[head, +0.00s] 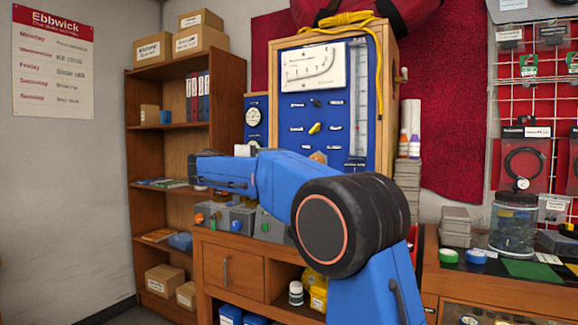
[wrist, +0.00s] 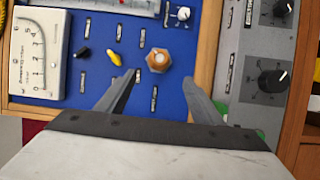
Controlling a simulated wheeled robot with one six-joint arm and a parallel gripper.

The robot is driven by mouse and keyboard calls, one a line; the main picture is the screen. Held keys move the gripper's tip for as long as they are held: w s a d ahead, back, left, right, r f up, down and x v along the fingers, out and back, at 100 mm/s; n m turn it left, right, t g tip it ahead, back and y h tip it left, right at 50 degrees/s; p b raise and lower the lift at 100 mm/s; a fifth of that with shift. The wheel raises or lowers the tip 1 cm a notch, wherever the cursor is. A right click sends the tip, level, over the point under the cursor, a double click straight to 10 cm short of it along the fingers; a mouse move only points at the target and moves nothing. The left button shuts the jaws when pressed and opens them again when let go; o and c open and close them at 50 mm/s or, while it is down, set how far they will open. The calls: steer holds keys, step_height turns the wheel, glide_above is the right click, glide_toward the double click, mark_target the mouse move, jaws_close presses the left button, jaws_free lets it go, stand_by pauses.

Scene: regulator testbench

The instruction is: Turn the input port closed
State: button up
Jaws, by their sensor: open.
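A blue test panel (head: 285,135) stands upright in a wooden case, and it fills the upper wrist view (wrist: 170,95). It carries a black knob (wrist: 82,53), a yellow knob (wrist: 113,57) and an orange-brown hexagonal knob (wrist: 158,60). The yellow knob (head: 314,128) and black knob (head: 316,102) also show in the head view. The labels are too small to read, so I cannot tell which control is the input port. My gripper (wrist: 159,78) is open and empty, its fingertips to either side of the line to the hexagonal knob. I see no contact. My arm hides the lower panel in the head view.
A white gauge (head: 314,67) sits at the panel's top. A grey module with black dials (wrist: 268,80) adjoins the panel in the wrist view. Small grey boxes with coloured knobs (head: 225,217) stand on the wooden cabinet (head: 232,268). A yellow cord (head: 379,70) hangs over the case.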

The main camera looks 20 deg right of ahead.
steer(key=shift+v, duration=1.05)
steer(key=shift+s, duration=0.1)
steer(key=s+d+f+y, duration=0.3)
steer(key=s+f+y, duration=0.1)
steer(key=s+f, duration=0.6)
steer(key=s+d+f+y, duration=0.3)
steer(key=s+f+y, duration=0.35)
steer(key=s, duration=0.65)
steer(key=s+a+f+m+y, duration=0.1)
steer(key=s+a+f+y, duration=0.2)
steer(key=s+f, duration=0.9)
steer(key=s+a+f+m+y, duration=0.2)
steer(key=s+a+f+y, duration=0.2)
steer(key=s+a+f, duration=0.3)
steer(key=s+f, duration=0.5)
steer(key=shift+s+f, duration=0.35)
